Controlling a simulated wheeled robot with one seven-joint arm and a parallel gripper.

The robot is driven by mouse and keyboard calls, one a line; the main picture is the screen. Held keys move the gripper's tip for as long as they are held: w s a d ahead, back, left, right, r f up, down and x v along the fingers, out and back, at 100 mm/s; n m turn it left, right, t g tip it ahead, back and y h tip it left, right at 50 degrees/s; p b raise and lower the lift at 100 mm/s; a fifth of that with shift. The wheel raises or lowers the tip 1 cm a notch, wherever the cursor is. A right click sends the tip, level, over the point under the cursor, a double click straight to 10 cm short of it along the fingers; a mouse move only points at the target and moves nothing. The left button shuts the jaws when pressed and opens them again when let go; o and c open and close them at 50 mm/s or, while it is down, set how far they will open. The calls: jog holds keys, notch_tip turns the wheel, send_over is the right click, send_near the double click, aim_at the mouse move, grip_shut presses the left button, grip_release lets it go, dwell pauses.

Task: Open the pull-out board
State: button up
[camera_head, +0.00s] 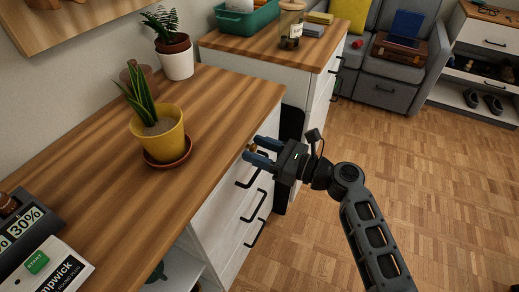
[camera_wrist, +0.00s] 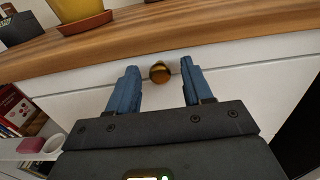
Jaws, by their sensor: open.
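The pull-out board (camera_wrist: 235,58) shows in the wrist view as a narrow white front strip just under the wooden desk top. A round brass knob (camera_wrist: 159,72) sticks out from it. The strip looks flush with the white front below it. My gripper (camera_wrist: 158,68) is open, its two blue fingers on either side of the knob, with a visible gap to each. In the head view my gripper (camera_head: 256,150) is at the desk's right edge, above the black drawer handles, and hides most of the board's front there.
The wooden desk top (camera_head: 85,150) holds a yellow plant pot (camera_head: 160,140) on a saucer near the edge. Drawers with black handles (camera_head: 247,178) lie below my gripper. A second cabinet (camera_head: 270,50) stands behind. The parquet floor (camera_head: 430,190) to the right is clear.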

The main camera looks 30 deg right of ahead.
jog(key=shift+c, duration=0.3)
grip_shut()
dwell(0.4)
